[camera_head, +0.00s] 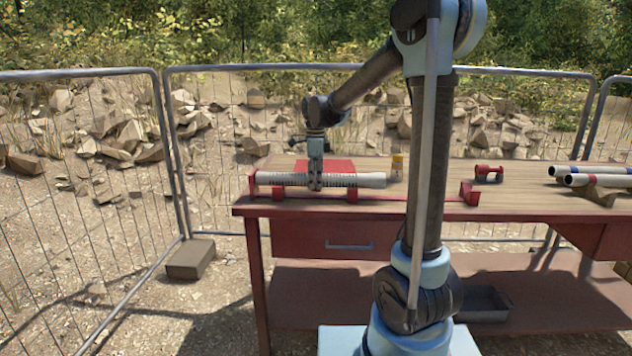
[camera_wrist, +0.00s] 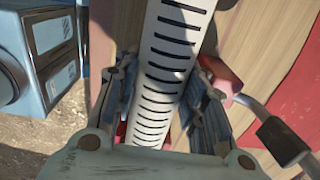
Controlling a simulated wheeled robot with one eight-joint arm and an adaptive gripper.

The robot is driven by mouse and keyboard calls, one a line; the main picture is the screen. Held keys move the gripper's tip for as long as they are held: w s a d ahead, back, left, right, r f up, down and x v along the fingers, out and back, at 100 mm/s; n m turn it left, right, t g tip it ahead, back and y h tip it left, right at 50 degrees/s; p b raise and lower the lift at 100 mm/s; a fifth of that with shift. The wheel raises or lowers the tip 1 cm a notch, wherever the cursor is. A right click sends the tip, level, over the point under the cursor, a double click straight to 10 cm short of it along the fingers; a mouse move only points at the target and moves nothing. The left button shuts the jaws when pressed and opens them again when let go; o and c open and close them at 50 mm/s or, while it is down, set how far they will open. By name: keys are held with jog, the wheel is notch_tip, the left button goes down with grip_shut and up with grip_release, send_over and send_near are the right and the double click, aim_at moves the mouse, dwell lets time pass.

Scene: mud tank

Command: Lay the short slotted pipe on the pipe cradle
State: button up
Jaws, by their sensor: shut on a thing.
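The short slotted pipe (camera_head: 345,180), white with dark slots, lies level along the left part of the workbench. It also shows in the wrist view (camera_wrist: 172,60), running between my fingers. My gripper (camera_head: 315,184) comes down from above and is shut on the pipe left of its middle. The red pipe cradle (camera_head: 400,196) is a long low frame with upright supports on the bench top. The pipe is over its left part, at the height of the supports. I cannot tell whether the pipe touches them. In the wrist view, the fingers (camera_wrist: 165,105) flank the pipe.
Several pipes (camera_head: 598,176) rest on a wooden support at the right. A red mat (camera_head: 325,165) lies behind the slotted pipe. Wire fencing (camera_head: 90,170) stands at the left and back.

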jog(key=shift+f, duration=0.4)
dwell(0.3)
jog(key=o, duration=1.4)
